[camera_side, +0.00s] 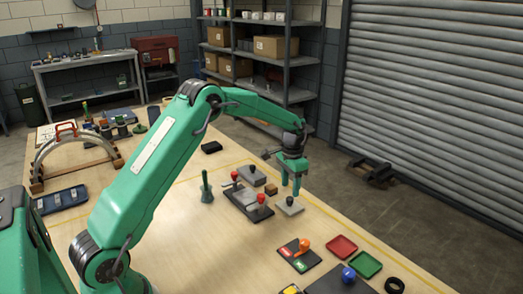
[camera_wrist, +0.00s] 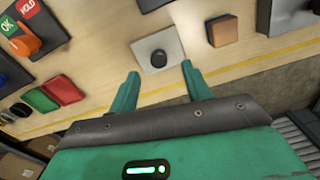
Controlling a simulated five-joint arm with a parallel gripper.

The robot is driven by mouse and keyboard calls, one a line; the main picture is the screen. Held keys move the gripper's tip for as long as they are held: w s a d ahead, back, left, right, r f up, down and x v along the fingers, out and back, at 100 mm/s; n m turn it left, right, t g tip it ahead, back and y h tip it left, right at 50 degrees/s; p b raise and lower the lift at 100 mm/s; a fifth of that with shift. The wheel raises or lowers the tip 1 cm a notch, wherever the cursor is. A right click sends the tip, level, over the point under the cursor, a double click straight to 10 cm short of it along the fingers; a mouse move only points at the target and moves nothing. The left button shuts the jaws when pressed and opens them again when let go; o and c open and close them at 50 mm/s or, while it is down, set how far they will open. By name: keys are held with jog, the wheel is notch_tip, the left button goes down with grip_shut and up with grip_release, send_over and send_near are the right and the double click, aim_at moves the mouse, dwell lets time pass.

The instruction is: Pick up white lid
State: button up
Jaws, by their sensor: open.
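The white lid (camera_wrist: 172,46) is a pale square plate with a round black knob on top. In the wrist view it lies flat on the table just beyond and between my fingertips. In the side view the lid (camera_side: 293,209) lies under my gripper (camera_side: 290,189), which points down at it. My gripper (camera_wrist: 160,70) is open and empty, with one green finger to each side of the knob's line. I cannot tell the exact height of the fingertips above the lid.
A small wooden block (camera_side: 271,188) sits close to the lid, beside a dark casing (camera_side: 240,198) with red knobs. A grey lid-like plate (camera_side: 252,175) lies behind. The OK/HOLD board (camera_side: 299,254), red tray (camera_side: 342,247) and green tray (camera_side: 367,264) lie nearer the camera.

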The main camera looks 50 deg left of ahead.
aim_at(290, 198)
jog(key=shift+d+f, duration=0.1)
jog(key=shift+f, duration=2.35)
grip_shut()
